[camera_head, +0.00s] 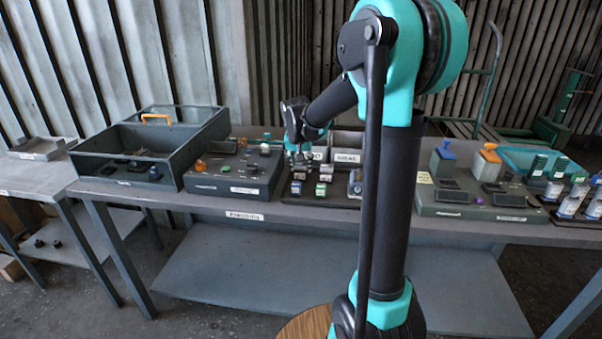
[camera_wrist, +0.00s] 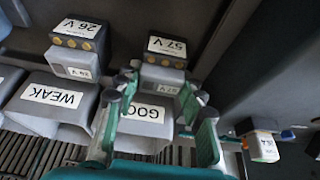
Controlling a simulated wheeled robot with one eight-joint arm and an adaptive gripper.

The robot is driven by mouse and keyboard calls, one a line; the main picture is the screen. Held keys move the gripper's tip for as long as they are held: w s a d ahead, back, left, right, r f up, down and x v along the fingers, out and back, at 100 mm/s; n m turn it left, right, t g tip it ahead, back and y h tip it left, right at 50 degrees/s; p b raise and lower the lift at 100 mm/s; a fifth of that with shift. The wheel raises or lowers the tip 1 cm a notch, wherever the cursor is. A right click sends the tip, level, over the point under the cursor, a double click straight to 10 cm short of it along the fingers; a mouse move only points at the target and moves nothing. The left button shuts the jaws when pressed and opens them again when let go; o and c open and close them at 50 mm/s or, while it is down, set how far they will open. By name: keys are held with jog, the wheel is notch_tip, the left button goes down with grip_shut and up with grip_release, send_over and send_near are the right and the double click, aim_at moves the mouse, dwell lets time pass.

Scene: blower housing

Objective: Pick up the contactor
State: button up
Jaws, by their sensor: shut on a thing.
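The contactor (camera_wrist: 165,72) is a grey block with brass-coloured terminals and white labels, in the wrist view between my fingertips. My gripper (camera_wrist: 160,92) is shut on it, with one teal finger on each side. A similar grey block (camera_wrist: 78,50) stands to its left, apart from my fingers. In the head view my gripper (camera_head: 307,150) is above the back of a dark tray (camera_head: 322,200) in the middle of the bench. Small blocks stand there, and the contactor is too small to tell apart. Whether its underside touches anything is hidden.
Bins marked WEAK (camera_wrist: 55,96) and GOOD (camera_wrist: 142,115) lie close to the contactor in the wrist view. In the head view an open grey box (camera_head: 180,172) and a panel with knobs (camera_head: 232,182) stand left.

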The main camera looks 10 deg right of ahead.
aim_at(300, 164)
jog(key=shift+c, duration=0.7)
notch_tip(300, 164, up, 20)
jog(key=shift+a, duration=0.1)
